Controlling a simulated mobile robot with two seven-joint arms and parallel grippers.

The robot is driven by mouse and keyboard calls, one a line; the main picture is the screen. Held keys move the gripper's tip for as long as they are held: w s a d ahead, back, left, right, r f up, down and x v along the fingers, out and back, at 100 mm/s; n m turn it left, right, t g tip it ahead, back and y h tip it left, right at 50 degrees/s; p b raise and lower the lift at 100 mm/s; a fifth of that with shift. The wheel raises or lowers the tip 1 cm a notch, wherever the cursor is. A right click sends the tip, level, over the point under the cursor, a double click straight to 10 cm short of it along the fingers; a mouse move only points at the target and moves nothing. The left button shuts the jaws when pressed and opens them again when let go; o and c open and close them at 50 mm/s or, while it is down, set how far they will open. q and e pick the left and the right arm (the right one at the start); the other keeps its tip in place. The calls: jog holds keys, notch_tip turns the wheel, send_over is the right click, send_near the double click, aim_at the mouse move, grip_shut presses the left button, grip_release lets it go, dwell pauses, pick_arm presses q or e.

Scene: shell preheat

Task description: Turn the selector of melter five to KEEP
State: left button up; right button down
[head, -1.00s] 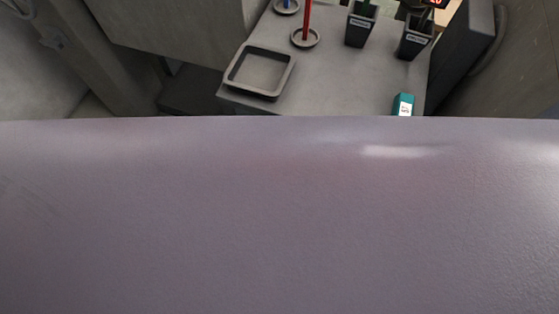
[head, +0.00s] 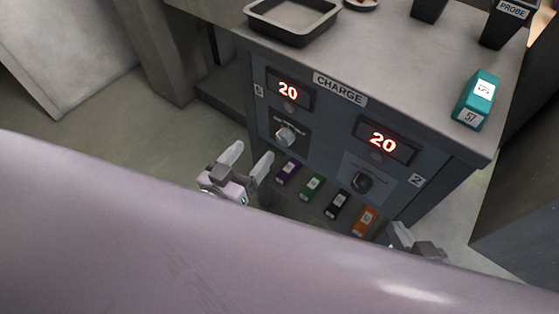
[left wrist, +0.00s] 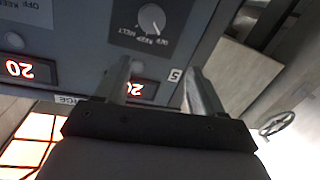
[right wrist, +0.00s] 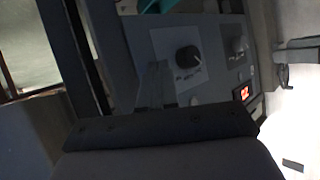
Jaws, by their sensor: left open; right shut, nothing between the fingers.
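Melter five's panel, marked 5 (head: 259,91), is on the left of the grey cabinet front, with a red display (head: 288,91) reading 20. Its pale round selector (head: 286,136) sits below and also shows in the left wrist view (left wrist: 152,18), upside down, with OFF, KEEP and MELT lettering. I cannot tell surely which mark it points at. My left gripper (head: 252,157) is open and empty, left of the selector and apart from it; its fingers also show in the left wrist view (left wrist: 163,88). My right gripper (head: 402,236) is shut and empty, low right, partly hidden.
Melter two's black selector (head: 362,182) is to the right, under another display (head: 383,141) reading 20. Purple (head: 288,173), green (head: 312,187), black (head: 337,205) and orange (head: 364,219) blocks lie below. A tray (head: 291,38) and teal block (head: 476,100) stand on top.

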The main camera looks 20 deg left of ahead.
aim_at(282, 140)
pick_arm(q)
jog(key=shift+t+h, duration=0.4)
jog(key=shift+h, duration=0.3)
jog(key=shift+w+d+f+b, duration=0.6)
jog(key=shift+w+d, duration=0.05)
jog(key=shift+w, duration=0.7)
jog(key=shift+w+d+f+b, duration=0.6)
jog(key=shift+w+f, duration=0.05)
jog(key=shift+w, duration=0.65)
jog(key=shift+w+d+f+b, duration=0.6)
jog(key=shift+w+d, duration=0.05)
jog(key=shift+w, duration=0.7)
jog(key=c, duration=1.1)
